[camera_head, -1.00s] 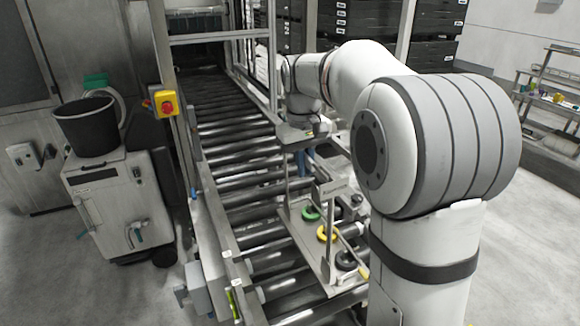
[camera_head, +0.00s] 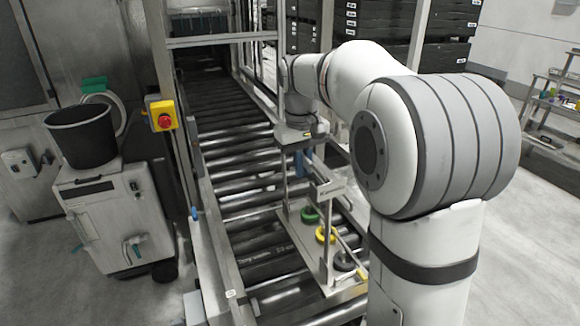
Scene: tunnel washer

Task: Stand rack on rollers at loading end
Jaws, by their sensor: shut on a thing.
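The rack (camera_head: 327,277) is a light metal tray frame with upright posts and a raised handle bar. It holds a green ring (camera_head: 310,214), a yellow ring (camera_head: 325,233) and a dark ring (camera_head: 344,262). It is upright over the right side of the rollers (camera_head: 255,248); I cannot tell whether it touches them. My gripper (camera_head: 300,152) is at the rack's far end, shut on the rack. The fingertips are partly hidden by the wrist, and my arm hides part of the rack's right side.
The roller track runs back into the washer's tunnel opening (camera_head: 200,62). A post with a yellow box and red button (camera_head: 163,116) stands on its left. A grey cabinet (camera_head: 117,217) with a black bucket (camera_head: 81,135) is further left. Black crates (camera_head: 437,52) are stacked behind my arm.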

